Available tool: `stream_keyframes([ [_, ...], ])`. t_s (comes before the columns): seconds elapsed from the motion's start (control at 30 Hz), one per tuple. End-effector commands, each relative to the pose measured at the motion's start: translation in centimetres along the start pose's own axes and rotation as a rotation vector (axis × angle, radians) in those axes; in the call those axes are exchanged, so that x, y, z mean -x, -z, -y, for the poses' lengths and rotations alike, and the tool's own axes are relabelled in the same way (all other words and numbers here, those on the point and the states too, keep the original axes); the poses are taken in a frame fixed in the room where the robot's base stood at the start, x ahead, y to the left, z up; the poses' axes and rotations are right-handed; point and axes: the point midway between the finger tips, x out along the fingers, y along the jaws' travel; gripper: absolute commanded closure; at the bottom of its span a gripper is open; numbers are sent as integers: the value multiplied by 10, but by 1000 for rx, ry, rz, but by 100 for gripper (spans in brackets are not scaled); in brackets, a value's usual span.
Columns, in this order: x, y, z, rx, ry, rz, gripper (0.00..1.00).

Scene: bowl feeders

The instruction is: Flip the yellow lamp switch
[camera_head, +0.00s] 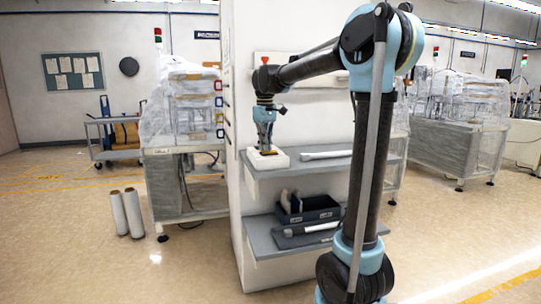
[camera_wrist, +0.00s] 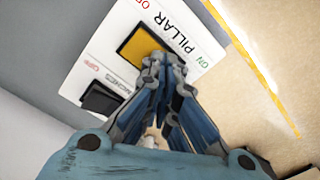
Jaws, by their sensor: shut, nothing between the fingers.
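The yellow switch (camera_wrist: 136,46) sits on a white panel (camera_wrist: 112,45) in the wrist view, beside the printed word PILLAR. My gripper (camera_wrist: 164,66) is shut and empty. Its fingertips overlap the lower right edge of the yellow switch, near the ON end of the label. I cannot tell whether they touch it. In the head view my gripper (camera_head: 266,150) points down at the white switch box (camera_head: 281,158), which lies on the upper grey shelf (camera_head: 262,176). The yellow switch is too small to make out clearly there.
A black switch (camera_wrist: 102,100) sits beside the yellow one on the same panel. A white tube (camera_head: 327,155) lies to the right on the upper shelf. A dark bin (camera_head: 318,214) stands on the lower shelf. A white wall (camera_head: 232,120) rises close to the left.

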Motion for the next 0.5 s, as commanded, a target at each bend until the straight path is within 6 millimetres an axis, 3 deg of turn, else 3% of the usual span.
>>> stream_keyframes([
  [0.5,-2,0,0,0,0,0,100],
])
